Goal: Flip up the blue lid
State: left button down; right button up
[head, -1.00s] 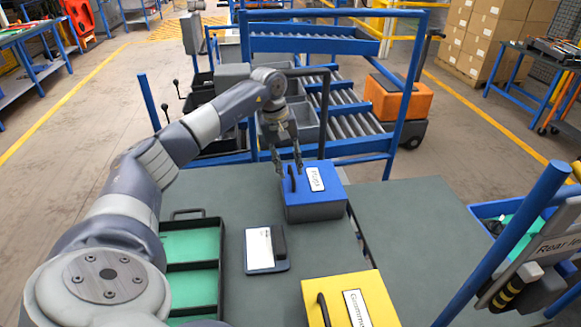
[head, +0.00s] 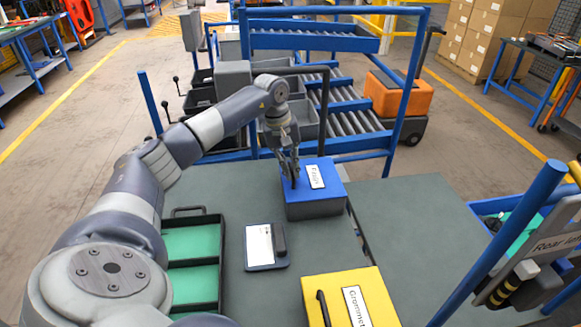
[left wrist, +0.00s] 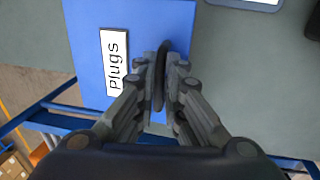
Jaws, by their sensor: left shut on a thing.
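The blue lid (head: 322,191) closes the top of a box with grey sides (head: 317,211) on the grey-green table. It lies flat and carries a white "Plugs" label (head: 315,177), which also reads clearly in the left wrist view (left wrist: 114,62). A dark upright handle (left wrist: 161,75) stands on the lid near one edge. My left gripper (head: 291,181) points down at the lid and its fingers (left wrist: 163,88) are closed around the handle, one on each side. The fingers hide part of the handle. My right gripper is in neither view.
A yellow-lidded box (head: 376,300) with a dark handle stands nearer on the table. A white card on a dark holder (head: 258,247) lies between. A black tray with green compartments (head: 192,243) is at left. A blue roller rack (head: 310,45) stands behind the table.

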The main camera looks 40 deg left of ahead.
pick_arm(q)
jog(key=shift+w+d+r, duration=0.15)
jog(key=shift+w+r, duration=0.05)
jog(key=shift+r, duration=0.35)
jog(key=w+d+r+p, duration=0.5)
jog(key=r, duration=0.3)
jog(key=shift+w+d+r+p, duration=0.25)
jog(key=shift+w+d+p, duration=0.05)
jog(key=shift+w+d, duration=0.1)
jog(key=c, duration=2.1)
grip_release()
jog(key=shift+w+d+f, duration=0.15)
jog(key=shift+w+f, duration=0.05)
jog(key=shift+f, duration=0.15)
jog(key=o, duration=0.4)
jog(key=shift+w+d+b, duration=0.1)
jog(key=shift+d+b, duration=0.15)
jog(key=shift+b, duration=0.05)
jog(key=shift+w+a+f, duration=0.1)
jog(key=shift+w, duration=0.25)
jog(key=shift+s+a, duration=0.1)
jog(key=shift+a, duration=0.1)
